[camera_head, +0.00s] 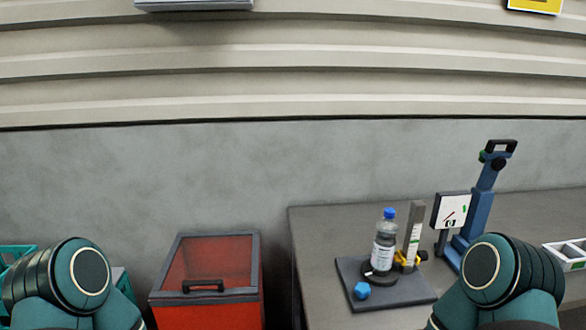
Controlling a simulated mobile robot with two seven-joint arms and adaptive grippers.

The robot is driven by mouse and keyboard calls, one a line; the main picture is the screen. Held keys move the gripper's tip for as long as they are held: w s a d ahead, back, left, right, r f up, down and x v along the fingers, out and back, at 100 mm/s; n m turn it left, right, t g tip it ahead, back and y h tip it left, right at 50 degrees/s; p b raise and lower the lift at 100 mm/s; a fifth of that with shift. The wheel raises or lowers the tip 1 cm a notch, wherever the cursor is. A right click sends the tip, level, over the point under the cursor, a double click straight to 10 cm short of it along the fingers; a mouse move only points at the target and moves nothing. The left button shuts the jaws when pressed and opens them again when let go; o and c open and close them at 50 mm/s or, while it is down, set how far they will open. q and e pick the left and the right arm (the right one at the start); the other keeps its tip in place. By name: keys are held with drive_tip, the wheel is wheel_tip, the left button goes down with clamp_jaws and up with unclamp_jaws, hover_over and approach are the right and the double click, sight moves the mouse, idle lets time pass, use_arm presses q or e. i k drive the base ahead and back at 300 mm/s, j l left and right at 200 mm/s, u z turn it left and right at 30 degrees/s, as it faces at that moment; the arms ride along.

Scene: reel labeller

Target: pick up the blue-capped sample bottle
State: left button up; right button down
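The blue-capped sample bottle (384,245) is clear with a white label and stands upright on a round black base on a dark plate (412,291). The plate lies on the grey table at the right. Both of my arms come in at the bottom edge, one at the left and one at the right, and only their teal links show. Neither gripper is in the picture. Nothing visible touches the bottle.
A blue knob (362,290) sits at the plate's front left. A grey upright post (412,232) with yellow clamp parts (405,259) stands just right of the bottle. A blue stand (477,207) with a white panel (451,211) is farther right. A red bin (207,270) stands left of the table (318,237).

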sight(383, 244)
drive_tip(key=i+l, duration=0.1)
drive_tip(key=l, duration=0.3)
drive_tip(key=i+l+z, duration=0.15)
drive_tip(key=l, duration=0.65)
drive_tip(key=i+z, duration=0.05)
